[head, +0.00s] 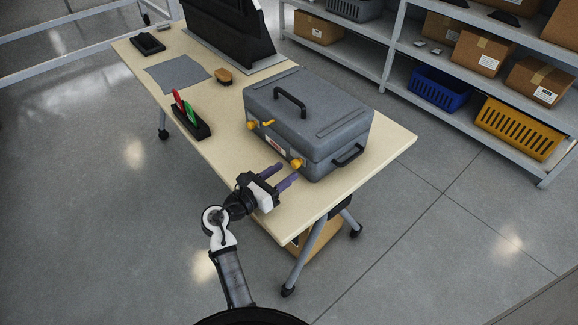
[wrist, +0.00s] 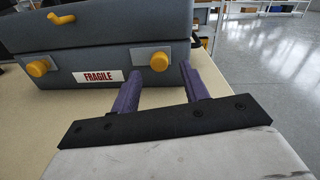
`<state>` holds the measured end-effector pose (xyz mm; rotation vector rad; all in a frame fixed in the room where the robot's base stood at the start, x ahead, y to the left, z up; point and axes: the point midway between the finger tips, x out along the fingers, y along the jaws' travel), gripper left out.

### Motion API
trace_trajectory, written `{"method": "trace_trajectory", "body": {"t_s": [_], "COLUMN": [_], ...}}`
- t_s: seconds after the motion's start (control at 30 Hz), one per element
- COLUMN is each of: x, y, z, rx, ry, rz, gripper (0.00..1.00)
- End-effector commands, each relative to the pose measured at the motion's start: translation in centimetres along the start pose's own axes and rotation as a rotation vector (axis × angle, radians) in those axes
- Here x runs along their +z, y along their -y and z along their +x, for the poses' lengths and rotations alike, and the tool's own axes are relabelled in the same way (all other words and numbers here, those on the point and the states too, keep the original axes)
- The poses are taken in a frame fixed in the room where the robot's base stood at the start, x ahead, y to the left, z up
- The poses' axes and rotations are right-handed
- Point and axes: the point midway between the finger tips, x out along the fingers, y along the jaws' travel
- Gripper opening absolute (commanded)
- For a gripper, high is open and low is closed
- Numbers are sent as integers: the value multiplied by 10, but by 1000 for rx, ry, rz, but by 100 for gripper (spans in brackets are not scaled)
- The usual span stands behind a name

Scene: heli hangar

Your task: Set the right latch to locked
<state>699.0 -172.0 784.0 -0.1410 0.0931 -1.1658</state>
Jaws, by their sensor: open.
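A grey case (head: 308,115) with a black top handle lies closed on the table. Its right latch (head: 297,163) is a yellow knob at the right of the front face; it also shows in the wrist view (wrist: 160,61), on a grey plate. The left latch (head: 252,124) is yellow too, with a yellow lever (wrist: 60,18) above it on the upper part of the case. My gripper (head: 286,172) is open and empty, its purple fingers pointing at the right latch. In the wrist view the latch appears between the fingertips; I cannot tell whether they touch it.
A FRAGILE label (wrist: 98,77) is between the latches. The table (head: 388,140) also holds a black rack (head: 190,122) with red and green items, a brush (head: 224,76) and a grey cloth (head: 178,74). Shelves with boxes and baskets stand behind. Floor at front is clear.

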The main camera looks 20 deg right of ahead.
Motion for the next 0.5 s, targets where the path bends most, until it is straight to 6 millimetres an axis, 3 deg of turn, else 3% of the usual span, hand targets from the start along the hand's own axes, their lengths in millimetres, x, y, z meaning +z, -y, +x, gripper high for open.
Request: {"method": "trace_trajectory", "body": {"t_s": [0.2,0.5], "x": [1,0], "y": [0,0], "z": [25,30], "rx": [0,1], "ry": [0,0], "rz": [1,2], "gripper": [45,45]}}
